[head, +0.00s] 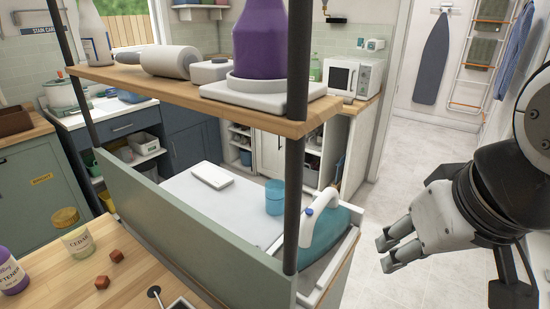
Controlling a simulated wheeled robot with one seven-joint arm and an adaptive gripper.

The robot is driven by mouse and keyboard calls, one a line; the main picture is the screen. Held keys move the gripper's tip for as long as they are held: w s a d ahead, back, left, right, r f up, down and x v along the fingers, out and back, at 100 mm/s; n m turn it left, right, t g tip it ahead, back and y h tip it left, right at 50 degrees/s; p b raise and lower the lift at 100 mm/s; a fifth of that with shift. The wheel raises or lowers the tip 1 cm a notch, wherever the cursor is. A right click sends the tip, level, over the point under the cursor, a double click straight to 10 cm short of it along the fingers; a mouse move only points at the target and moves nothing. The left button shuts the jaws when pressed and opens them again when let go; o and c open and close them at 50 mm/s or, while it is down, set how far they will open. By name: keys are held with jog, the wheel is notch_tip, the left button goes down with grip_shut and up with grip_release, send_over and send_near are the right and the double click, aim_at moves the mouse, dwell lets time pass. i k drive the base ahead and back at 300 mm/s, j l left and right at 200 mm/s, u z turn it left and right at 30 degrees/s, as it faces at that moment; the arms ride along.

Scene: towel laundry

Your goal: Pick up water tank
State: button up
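A small blue translucent cylinder (275,197), which looks like the water tank, stands upright on the white surface behind the shelf post. A teal and white iron (327,230) sits to its right, partly hidden by the dark post. I cannot tell whether the cylinder touches anything beside it. My gripper (386,253) is at the right, over the floor, to the right of the iron and apart from everything. Its two fingers point left with a gap between them, and nothing is held.
A wooden shelf (190,92) on dark posts crosses in front, carrying a purple bottle (259,40). A white box (212,175) lies on the white surface. A wooden table (120,278) with jars is at lower left. The floor (420,130) at right is clear.

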aim_at(274, 189)
jog(key=i+l+u, duration=0.1)
jog(key=l, duration=0.25)
jog(key=i+l+u, duration=0.1)
jog(key=l, duration=0.3)
jog(key=i+l+u, duration=0.1)
jog(key=l, duration=0.25)
jog(key=i+l+u, duration=0.1)
jog(key=i+l, duration=0.15)
jog(key=l, duration=0.15)
jog(key=i+l+u, duration=0.2)
jog(key=l+u, duration=0.2)
jog(key=i+l+u, duration=0.15)
jog(key=l+u, duration=0.15)
jog(key=u, duration=0.15)
jog(key=l+u, duration=0.4)
jog(key=i, duration=0.05)
